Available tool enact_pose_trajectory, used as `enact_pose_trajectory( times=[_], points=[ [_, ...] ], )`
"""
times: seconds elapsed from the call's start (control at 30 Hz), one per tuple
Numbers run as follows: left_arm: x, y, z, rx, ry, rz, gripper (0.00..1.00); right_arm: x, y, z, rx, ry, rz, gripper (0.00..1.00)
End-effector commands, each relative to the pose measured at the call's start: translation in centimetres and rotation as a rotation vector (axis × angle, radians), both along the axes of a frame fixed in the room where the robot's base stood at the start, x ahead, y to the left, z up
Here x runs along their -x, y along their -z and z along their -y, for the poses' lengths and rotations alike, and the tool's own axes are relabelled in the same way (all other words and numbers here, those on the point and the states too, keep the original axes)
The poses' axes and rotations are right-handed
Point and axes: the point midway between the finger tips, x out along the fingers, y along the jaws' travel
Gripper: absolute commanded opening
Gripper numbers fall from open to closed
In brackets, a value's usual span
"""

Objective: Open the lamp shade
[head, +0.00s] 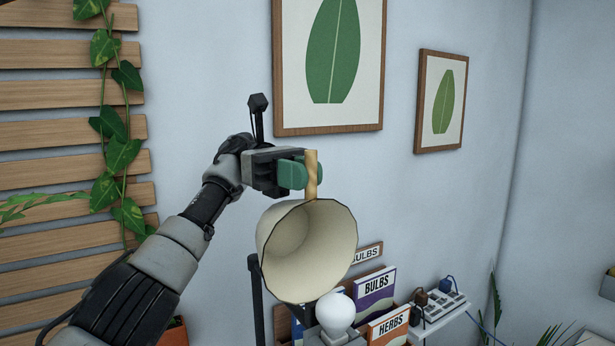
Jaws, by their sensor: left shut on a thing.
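The lamp shade (285,255) is cream-coloured and tilted, its open mouth facing right and toward me. A tan handle (311,176) stands up at its top rim. My left gripper (300,174), with green finger pads, is shut on this handle. A white bulb (335,311) stands upright and uncovered just below the shade, in a grey socket (336,337). The lower part of the lamp is cut off by the picture's bottom edge. My right gripper is not in view.
Seed-style boxes marked BULBS (374,290) and HERBS (389,325) stand behind the bulb. A power strip (440,305) with plugs lies on a white shelf (452,317) at right. A wooden slat trellis (60,150) with a vine is at left. Framed leaf pictures (440,100) hang on the wall.

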Motion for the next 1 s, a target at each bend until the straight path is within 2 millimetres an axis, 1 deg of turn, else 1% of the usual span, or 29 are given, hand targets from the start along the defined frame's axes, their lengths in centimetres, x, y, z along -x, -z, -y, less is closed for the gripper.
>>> enact_pose_trajectory(
  times=[0.03,0.33,0.37,0.5,0.53,0.83,0.97,1.0],
  points=[
    [0.0,-0.3,-0.1,0.005,-0.001,0.001,0.00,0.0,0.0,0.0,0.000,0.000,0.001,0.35],
    [0.0,-0.3,-0.1,0.006,-0.001,0.002,0.00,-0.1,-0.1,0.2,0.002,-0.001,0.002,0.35],
    [0.0,-0.3,-0.1,0.006,-0.001,0.002,0.20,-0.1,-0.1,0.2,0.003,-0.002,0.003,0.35],
    [0.0,-0.3,-0.1,0.004,-0.001,0.002,0.41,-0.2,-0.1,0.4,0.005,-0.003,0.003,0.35],
    [0.0,-0.2,-0.1,0.004,0.000,0.001,0.44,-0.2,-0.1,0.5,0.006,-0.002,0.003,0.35],
    [0.0,-0.2,0.0,0.001,0.000,0.000,0.44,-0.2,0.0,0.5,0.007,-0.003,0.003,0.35],
    [0.0,-1.1,0.0,0.002,0.000,0.001,0.44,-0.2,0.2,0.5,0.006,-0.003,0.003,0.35],
    [0.0,-1.6,0.0,0.002,0.001,0.002,0.44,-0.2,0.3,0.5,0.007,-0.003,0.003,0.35]
  ],
)
